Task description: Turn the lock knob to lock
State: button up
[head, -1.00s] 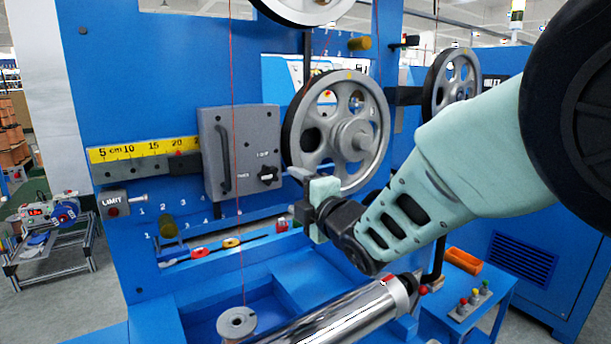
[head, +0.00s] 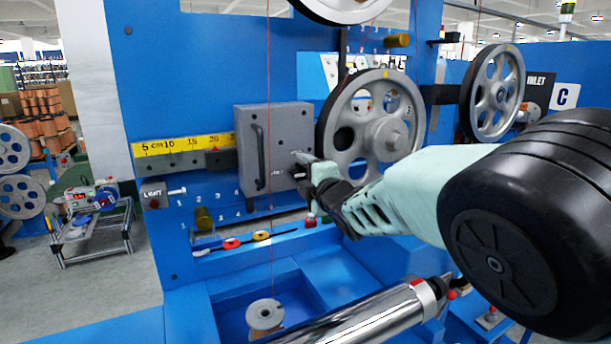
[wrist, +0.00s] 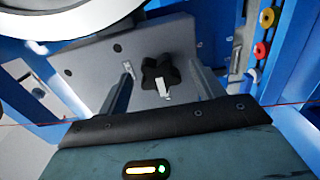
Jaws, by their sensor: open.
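The lock knob (wrist: 160,72) is black and star-shaped with a pale pointer mark, on the front of the grey box. In the wrist view it sits between the two fingers of my open gripper (wrist: 164,78), one finger on each side. I cannot tell whether either finger touches it. In the head view my gripper (head: 303,168) is at the right part of the grey box (head: 282,135) and hides most of the knob.
The box's handle (head: 259,158) is left of the gripper. A large grey pulley wheel (head: 352,140) stands close on the right. A thin red wire (head: 269,80) runs down in front of the box. A yellow scale (head: 160,148) lies left.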

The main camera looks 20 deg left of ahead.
jog(key=c, duration=1)
jog(key=shift+m+b, duration=0.3)
jog(key=m+b, duration=0.2)
jog(key=shift+f+m, duration=0.15)
jog(key=shift+m, duration=0.25)
jog(key=m+b, duration=0.3)
jog(key=m, duration=0.2)
jog(key=m+b, duration=0.2)
jog(key=m, duration=0.3)
jog(key=m+b, duration=0.1)
jog(key=m, duration=0.3)
jog(key=shift+m, duration=0.3)
